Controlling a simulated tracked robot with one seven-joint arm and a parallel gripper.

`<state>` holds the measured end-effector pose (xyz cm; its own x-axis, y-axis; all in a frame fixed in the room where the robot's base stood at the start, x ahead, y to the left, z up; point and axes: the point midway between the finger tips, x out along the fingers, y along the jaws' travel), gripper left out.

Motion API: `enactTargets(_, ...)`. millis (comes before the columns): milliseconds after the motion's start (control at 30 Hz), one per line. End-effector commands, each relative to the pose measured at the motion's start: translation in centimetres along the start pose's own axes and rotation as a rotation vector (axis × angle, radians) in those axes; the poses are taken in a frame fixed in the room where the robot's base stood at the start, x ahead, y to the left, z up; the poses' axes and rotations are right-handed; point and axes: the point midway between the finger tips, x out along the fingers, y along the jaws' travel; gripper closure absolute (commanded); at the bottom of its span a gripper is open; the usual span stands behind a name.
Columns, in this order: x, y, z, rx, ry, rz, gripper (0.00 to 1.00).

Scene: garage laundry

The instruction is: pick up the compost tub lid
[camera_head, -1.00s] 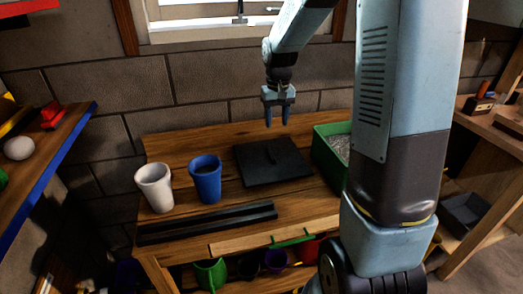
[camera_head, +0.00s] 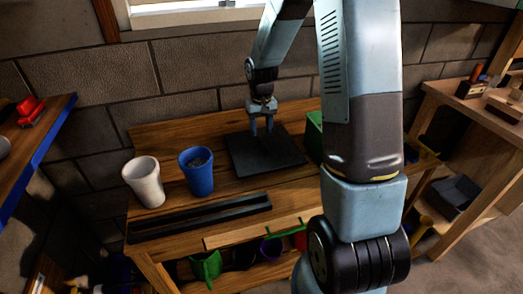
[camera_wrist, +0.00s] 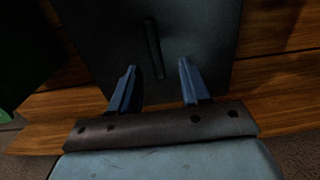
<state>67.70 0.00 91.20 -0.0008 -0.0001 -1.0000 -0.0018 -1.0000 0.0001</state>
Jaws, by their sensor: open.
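The compost tub lid is a flat, dark square plate (camera_head: 268,158) lying on the wooden bench, with a thin raised handle bar. In the wrist view the lid (camera_wrist: 205,30) fills the upper middle, and its handle (camera_wrist: 154,48) stands just beyond and between my fingertips. My gripper (camera_head: 262,132) is over the lid, fingers pointing down. In the wrist view my gripper (camera_wrist: 158,75) is open with nothing between its two blue fingers. In the head view the handle is hard to make out near the fingers. I cannot tell the exact height gap.
A green tub (camera_head: 314,135) stands right of the lid, partly hidden by my arm. A blue cup (camera_head: 197,177) and a white cup (camera_head: 148,187) stand to the left. A long black tray (camera_head: 200,216) lies along the bench front. A block wall is behind.

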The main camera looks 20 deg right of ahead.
Motion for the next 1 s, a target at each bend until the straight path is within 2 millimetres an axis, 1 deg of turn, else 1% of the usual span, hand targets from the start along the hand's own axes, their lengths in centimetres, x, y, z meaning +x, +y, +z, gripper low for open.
enactTargets(133,1.4,0.3,0.1,0.002,-0.002,-0.001,0.53)
enactTargets(267,3.2,0.7,0.2,0.001,-0.004,0.0,0.53)
enactTargets(400,4.7,0.6,0.2,0.0,-0.002,0.0,0.53)
enactTargets(533,5.2,0.6,0.1,0.0,0.001,0.0,0.53)
enactTargets(733,5.2,0.6,0.1,0.0,0.001,0.0,0.53)
enactTargets(1000,5.1,0.6,0.1,0.0,0.0,0.0,0.79)
